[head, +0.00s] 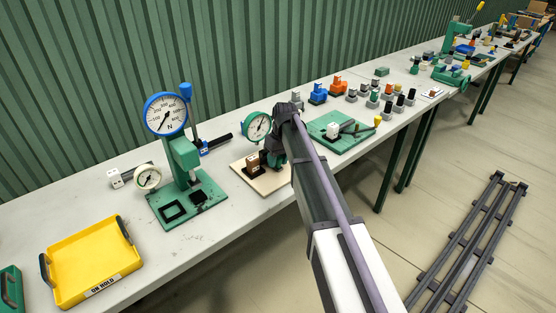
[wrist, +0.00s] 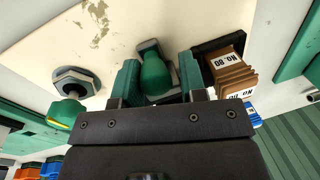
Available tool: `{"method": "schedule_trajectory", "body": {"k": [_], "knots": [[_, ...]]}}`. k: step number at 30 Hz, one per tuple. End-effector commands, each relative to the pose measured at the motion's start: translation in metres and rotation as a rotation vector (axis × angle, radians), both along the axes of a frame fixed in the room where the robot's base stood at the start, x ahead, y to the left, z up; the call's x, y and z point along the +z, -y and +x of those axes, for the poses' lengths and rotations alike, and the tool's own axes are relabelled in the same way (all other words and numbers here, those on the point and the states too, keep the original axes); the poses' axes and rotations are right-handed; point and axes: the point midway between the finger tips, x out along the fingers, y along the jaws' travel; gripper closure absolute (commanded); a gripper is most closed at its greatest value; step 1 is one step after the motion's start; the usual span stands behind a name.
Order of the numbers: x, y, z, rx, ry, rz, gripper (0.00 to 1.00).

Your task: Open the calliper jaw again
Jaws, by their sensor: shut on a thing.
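The dial gauge (head: 258,126), with a green rim and white face, stands over a cream board (head: 242,174) in the head view; I take it to be the calliper. My gripper (head: 277,157) is down at this board, partly hidden by my arm. In the wrist view my gripper (wrist: 159,76) has its two green fingers on either side of a rounded green grip (wrist: 154,76) and is shut on it. A stack of brown labelled pieces (wrist: 228,78) stands close to the right finger. The calliper's jaw opening cannot be made out.
A hex nut fitting (wrist: 76,84) and a green knob (wrist: 66,112) are left of the fingers. A green press with a blue dial (head: 166,114) stands left of the board, a yellow tray (head: 88,262) beyond it. A green plate (head: 352,142) with small parts lies right.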

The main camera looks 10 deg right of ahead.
Motion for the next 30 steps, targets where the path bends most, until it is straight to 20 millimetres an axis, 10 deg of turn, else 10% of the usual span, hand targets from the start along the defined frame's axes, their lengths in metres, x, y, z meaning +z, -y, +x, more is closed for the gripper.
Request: {"method": "schedule_trajectory", "body": {"k": [25, 26, 30], "knots": [[-0.001, 0.019, -0.032, -0.003, -0.002, -0.005, 1.00], [-0.001, 0.019, -0.032, -0.003, -0.002, -0.005, 0.68], [-0.001, 0.019, -0.032, -0.003, -0.001, -0.004, 0.55]]}}
